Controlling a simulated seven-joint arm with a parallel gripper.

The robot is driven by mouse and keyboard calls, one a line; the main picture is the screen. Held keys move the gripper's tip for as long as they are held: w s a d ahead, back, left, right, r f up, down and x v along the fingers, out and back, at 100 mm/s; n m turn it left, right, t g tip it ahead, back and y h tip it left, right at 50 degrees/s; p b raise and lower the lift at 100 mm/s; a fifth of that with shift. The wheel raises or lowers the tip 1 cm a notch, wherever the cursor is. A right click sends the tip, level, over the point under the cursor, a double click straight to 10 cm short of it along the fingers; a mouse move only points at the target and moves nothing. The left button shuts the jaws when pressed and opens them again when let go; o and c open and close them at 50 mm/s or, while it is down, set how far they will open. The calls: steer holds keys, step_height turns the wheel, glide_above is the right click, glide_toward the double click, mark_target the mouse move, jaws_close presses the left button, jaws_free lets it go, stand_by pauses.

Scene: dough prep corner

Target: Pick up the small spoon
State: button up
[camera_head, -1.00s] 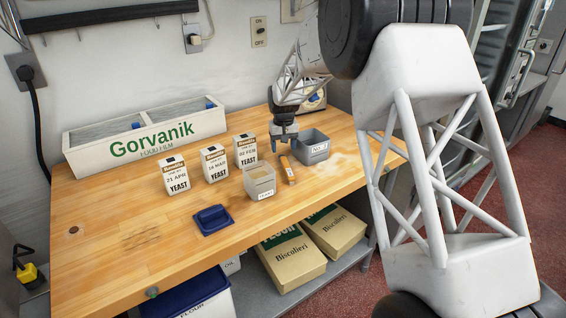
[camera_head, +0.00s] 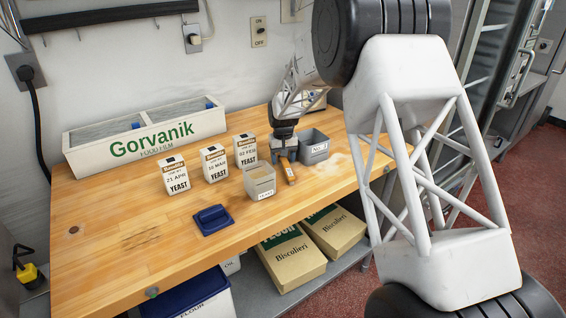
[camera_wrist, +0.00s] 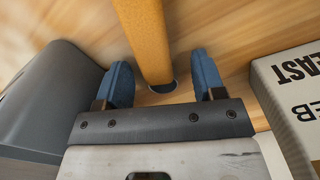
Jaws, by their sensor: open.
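A slim tan-orange piece (camera_head: 289,170), likely the small spoon's handle, lies on the wooden worktop between two small bins; I cannot make out a spoon bowl. In the wrist view the same tan piece (camera_wrist: 147,35) runs down between the blue fingertips, with a dark round end near the palm. My gripper (camera_head: 284,156) is over its far end, jaws apart. In the wrist view my gripper (camera_wrist: 162,68) has one finger on each side of the piece, with a gap left and right. The fingers' height above the wood is unclear.
A grey bin (camera_head: 315,150) stands close right of my gripper, and an open pale tub (camera_head: 260,183) stands to its left front. Several yeast boxes (camera_head: 215,165) stand further left. A blue lid (camera_head: 212,219) lies near the front. The left front worktop (camera_head: 110,230) is clear.

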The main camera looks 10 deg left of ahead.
steer(key=shift+c, duration=0.4)
steer(key=c, duration=1)
steer(key=shift+c, duration=0.2)
steer(key=shift+r, duration=0.1)
steer(key=shift+r, duration=0.7)
step_height(320, 180, up, 2)
steer(key=shift+r, duration=0.15)
steer(key=s+d, duration=0.2)
steer(key=s, duration=0.3)
steer(key=s+d, duration=0.2)
steer(key=s, duration=0.3)
steer(key=s+d+r, duration=0.1)
steer(key=s, duration=0.3)
steer(key=shift+s+d, duration=0.4)
steer(key=shift+r, duration=0.1)
